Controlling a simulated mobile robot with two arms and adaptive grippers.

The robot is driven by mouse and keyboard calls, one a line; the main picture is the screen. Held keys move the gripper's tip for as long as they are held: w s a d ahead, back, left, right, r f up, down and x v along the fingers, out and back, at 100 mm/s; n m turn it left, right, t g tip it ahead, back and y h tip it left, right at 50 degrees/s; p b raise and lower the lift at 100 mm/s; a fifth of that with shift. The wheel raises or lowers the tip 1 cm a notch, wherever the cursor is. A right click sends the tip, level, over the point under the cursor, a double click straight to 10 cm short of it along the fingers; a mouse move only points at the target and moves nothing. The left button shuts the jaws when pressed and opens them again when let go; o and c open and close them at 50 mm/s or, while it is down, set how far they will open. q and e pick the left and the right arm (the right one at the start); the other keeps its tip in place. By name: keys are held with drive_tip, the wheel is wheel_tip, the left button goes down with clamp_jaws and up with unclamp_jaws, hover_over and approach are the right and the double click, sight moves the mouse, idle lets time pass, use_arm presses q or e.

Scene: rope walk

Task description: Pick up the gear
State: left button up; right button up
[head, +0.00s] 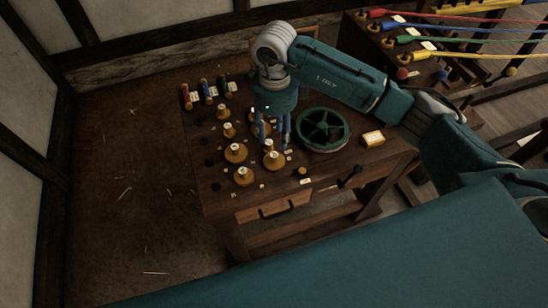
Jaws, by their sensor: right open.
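Several brass pieces that look like gears with raised hubs stand on the dark wooden bench (212,188). One brass gear (236,153) is left of my right gripper, another brass gear (243,176) is at the front left, and a third brass gear (274,161) is just below the fingers in the picture. My right gripper (273,138) points down over the bench, with its blue fingers apart. Part of a brass piece behind the fingers is hidden. I cannot tell whether the fingers touch anything. My left gripper is not in view.
Red, blue and green spools (206,90) stand at the back left. A rack with coloured ropes (450,38) is at the upper right. Floor left of the bench is open.

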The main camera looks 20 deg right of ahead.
sight(274, 154)
wheel_tip(274, 154, down, 3)
drive_tip(key=shift+r+p, duration=0.15)
drive_tip(key=shift+p, duration=0.15)
drive_tip(key=shift+s+f+p, duration=0.15)
drive_tip(key=shift+f+p, duration=0.15)
drive_tip(key=shift+p, duration=0.05)
drive_tip(key=f, duration=0.1)
drive_tip(key=f+p, duration=0.1)
drive_tip(key=f, duration=0.1)
drive_tip(key=shift+s+a+f+p, duration=0.2)
drive_tip(key=shift+s+f+p, duration=0.1)
drive_tip(key=shift+p, duration=0.1)
drive_tip(key=shift+w+f, duration=0.1)
drive_tip(key=shift+f, duration=0.4)
clamp_jaws()
